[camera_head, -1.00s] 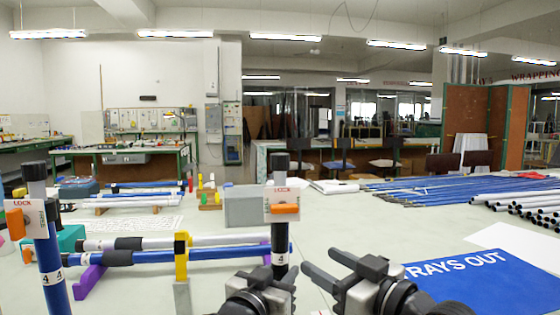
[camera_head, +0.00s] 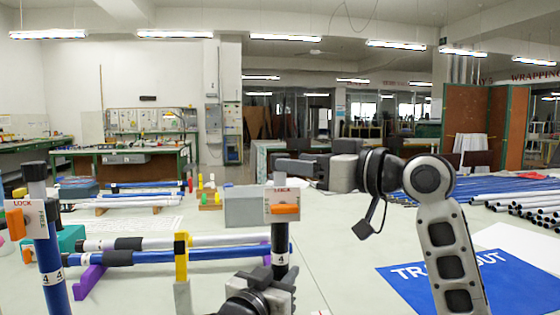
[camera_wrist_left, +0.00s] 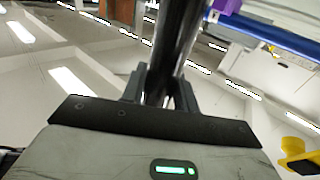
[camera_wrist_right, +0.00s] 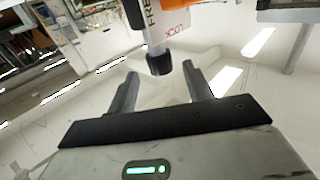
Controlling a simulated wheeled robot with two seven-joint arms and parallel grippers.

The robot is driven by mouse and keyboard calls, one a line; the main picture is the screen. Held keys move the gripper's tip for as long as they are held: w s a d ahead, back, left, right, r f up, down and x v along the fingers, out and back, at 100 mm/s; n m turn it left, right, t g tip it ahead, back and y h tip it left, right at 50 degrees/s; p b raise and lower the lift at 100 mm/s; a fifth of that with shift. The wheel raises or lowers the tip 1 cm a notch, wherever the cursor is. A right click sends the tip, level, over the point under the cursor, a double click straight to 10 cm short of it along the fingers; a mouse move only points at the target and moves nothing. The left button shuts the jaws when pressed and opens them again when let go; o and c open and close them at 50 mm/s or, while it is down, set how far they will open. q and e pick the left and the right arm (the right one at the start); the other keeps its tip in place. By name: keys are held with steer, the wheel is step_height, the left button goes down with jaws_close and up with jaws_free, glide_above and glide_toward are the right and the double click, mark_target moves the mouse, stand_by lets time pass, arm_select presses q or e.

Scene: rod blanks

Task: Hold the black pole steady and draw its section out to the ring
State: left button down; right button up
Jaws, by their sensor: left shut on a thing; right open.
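The black pole (camera_head: 280,245) stands upright near the front of the bench. A white clamp marked LOCK with an orange lever (camera_head: 285,209) sits on its upper part, and a white band marked 4 (camera_head: 279,259) is below. My left gripper (camera_head: 275,282) is shut on the pole under the clamp; the left wrist view shows the dark tube (camera_wrist_left: 178,45) between its fingers. My right gripper (camera_head: 290,168) is open at the pole's top. In the right wrist view the black end cap (camera_wrist_right: 159,64) lies just beyond and between the open fingertips. I cannot make out a ring on the section.
A blue pole (camera_head: 52,270) with its own clamp stands at the far left. Blue and white poles lie on purple and yellow supports beside it. A grey box (camera_head: 245,206) is behind the black pole. A blue mat (camera_head: 460,280) and pole stacks lie right.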

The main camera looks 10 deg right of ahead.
mark_target(281, 154)
steer(key=x, duration=0.5)
jaws_close()
step_height(281, 154, up, 4)
steer(key=shift+r, duration=0.1)
jaws_free()
steer(key=shift+s, duration=0.1)
